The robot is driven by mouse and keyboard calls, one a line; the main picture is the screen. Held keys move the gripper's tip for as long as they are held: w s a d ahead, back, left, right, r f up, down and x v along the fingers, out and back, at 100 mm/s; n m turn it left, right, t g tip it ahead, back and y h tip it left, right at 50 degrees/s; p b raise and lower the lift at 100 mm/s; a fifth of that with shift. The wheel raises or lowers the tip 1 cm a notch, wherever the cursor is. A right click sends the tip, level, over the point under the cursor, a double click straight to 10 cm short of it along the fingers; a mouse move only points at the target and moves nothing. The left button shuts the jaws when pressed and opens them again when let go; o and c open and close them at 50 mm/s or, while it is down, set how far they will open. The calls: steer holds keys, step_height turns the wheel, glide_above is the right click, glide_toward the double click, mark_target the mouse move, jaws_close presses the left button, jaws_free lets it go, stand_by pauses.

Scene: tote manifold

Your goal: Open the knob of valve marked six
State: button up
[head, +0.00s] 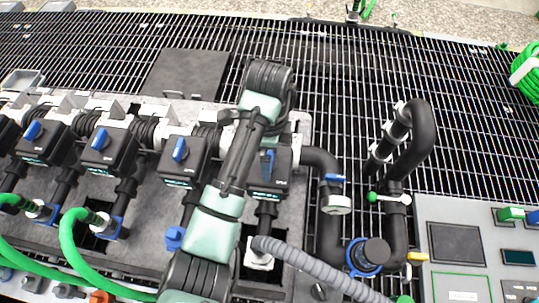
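Several black valve boxes with blue knobs stand in a row on the grey manifold. From the left, their knobs are the first (33,130), second (99,138), third (180,149) and fourth (268,164). The first three knobs sit slanted, and the fourth points nearly up and down the picture. The markings are too small to read, so I cannot tell which valve is six. My arm crosses the picture between the third and fourth valves and partly covers the fourth box (275,183). My gripper is not visible; the arm's far end is hidden behind its own links.
Green hoses (70,242) run at the lower left. A grey corrugated hose (315,268) leaves below the fourth valve. Thick black pipes (420,140) rise at the right, beside a grey control panel (440,215). Black grating (340,85) lies open behind.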

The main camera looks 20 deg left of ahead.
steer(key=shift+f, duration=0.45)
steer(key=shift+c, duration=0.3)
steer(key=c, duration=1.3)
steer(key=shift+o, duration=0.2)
